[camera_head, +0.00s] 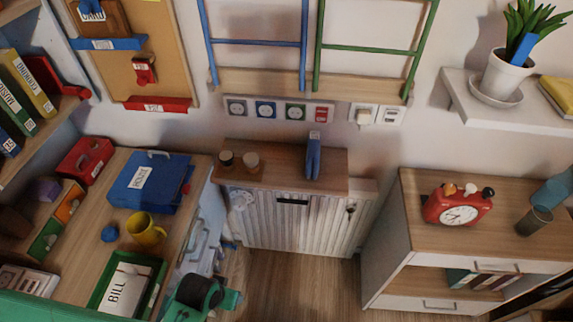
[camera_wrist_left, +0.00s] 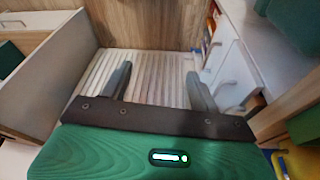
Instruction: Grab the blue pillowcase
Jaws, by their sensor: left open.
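I cannot make out a blue pillowcase in either view. My left gripper (camera_wrist_left: 158,74) shows in the left wrist view with its two dark fingers spread apart and nothing between them. Beyond the fingers is a pale slatted panel. In the head view a green and black part near the bottom centre seems to be my left arm, but its fingertips are not clear there. My right gripper is in neither view.
A desk (camera_head: 190,205) at left bears a blue labelled case (camera_head: 135,200), a yellow mug (camera_head: 146,234) and a green tray (camera_head: 103,291). A slatted radiator cover (camera_head: 280,225) stands at the back. A red clock (camera_head: 458,207) sits on the right cabinet. Wooden floor shows between.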

